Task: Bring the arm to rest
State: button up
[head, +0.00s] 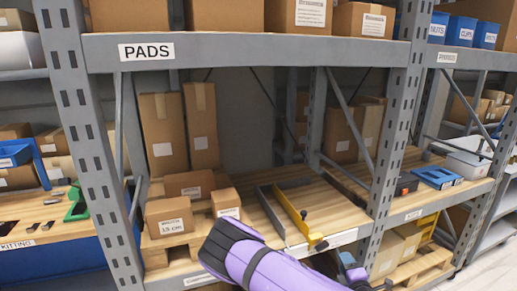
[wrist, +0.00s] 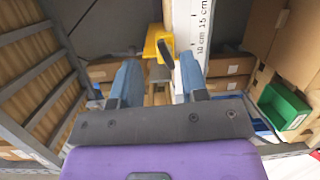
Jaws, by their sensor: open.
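My purple arm (head: 270,265) reaches in from the bottom edge of the head view, in front of the shelf bay marked PADS. In the wrist view my gripper (wrist: 160,62) is open, with its two blue fingers apart and nothing held between them. A yellow bracket (wrist: 156,42) shows beyond the fingertips, beside a white scale strip (wrist: 200,30) with centimetre marks. I cannot tell how far it is from the fingers. In the head view blue parts at the bottom edge may be the fingers, but this is unclear.
A grey metal frame with a yellow bar (head: 292,213) lies on the wooden shelf (head: 335,205). Cardboard boxes (head: 168,215) stand at its left. Grey uprights (head: 400,110) flank the bay. A green bin (wrist: 284,106) shows at right in the wrist view.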

jog(key=s+r+m+g, duration=0.4)
jog(key=r+m, duration=0.5)
jog(key=r, duration=0.6)
jog(key=s+r+m+g, duration=0.2)
jog(key=r+m+g, duration=0.4)
jog(key=r+m, duration=0.6)
jog(key=s+d+r+g, duration=0.1)
jog(key=s+r, duration=0.7)
jog(key=s, duration=0.3)
jog(key=s+r+n+g+h, duration=0.1)
jog(key=s+r, duration=0.7)
jog(key=s, duration=0.3)
jog(key=shift+s+d, duration=0.3)
jog(key=shift+d, duration=0.1)
